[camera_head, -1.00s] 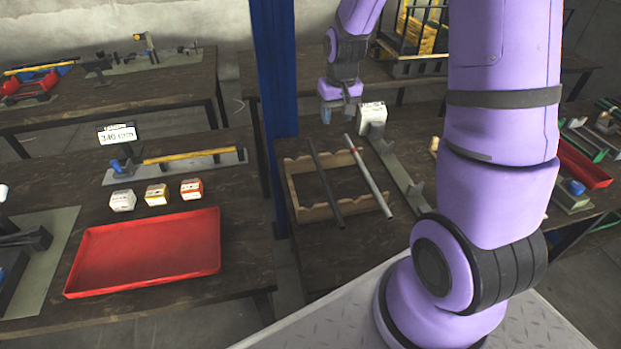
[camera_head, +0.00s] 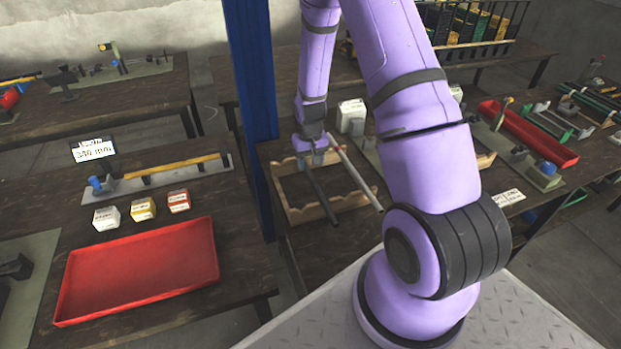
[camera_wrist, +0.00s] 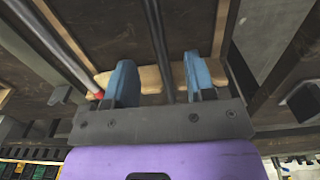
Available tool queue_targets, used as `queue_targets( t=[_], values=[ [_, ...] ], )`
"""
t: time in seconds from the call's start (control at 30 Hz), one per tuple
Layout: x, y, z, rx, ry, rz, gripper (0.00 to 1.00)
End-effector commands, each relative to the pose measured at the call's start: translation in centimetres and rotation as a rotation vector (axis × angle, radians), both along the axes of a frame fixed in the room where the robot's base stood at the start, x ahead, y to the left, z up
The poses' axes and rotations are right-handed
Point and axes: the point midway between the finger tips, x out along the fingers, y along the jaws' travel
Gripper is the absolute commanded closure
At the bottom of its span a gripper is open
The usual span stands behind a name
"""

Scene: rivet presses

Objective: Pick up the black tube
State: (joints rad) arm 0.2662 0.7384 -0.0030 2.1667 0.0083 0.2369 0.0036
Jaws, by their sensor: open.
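The black tube (camera_head: 322,195) lies across a wooden rack (camera_head: 306,212), its near end reaching past the rack's front edge. A grey tube (camera_head: 355,172) lies to its right on the same rack. My gripper (camera_head: 314,157) is above the far end of the black tube, open and empty. In the wrist view, the black tube (camera_wrist: 158,45) runs between the two blue fingertips of my gripper (camera_wrist: 160,80). The grey tube with a red band (camera_wrist: 72,50) is outside the fingers, to the left. Whether the fingers reach down to the tube's level I cannot tell.
A white box (camera_head: 350,114) stands behind the rack on the right. A blue post (camera_head: 250,90) rises left of the rack. A red tray (camera_head: 137,270) and several small boxes (camera_head: 142,209) are on the left table.

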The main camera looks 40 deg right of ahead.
Motion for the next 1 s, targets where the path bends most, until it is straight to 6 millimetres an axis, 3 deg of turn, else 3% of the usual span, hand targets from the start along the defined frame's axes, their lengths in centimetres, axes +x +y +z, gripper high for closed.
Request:
queue_targets(
  t=[0.17,0.53,0.87,1.0],
  values=[
    [-0.1,0.0,-0.9,0.0,0.001,0.0,0.5],
    [-0.3,-0.1,-5.2,0.0,0.001,0.0,0.5],
    [-0.3,-0.1,-5.6,0.0,-0.001,0.0,0.5],
    [-0.3,-0.1,-5.6,0.0,-0.001,0.0,0.82]
  ],
)
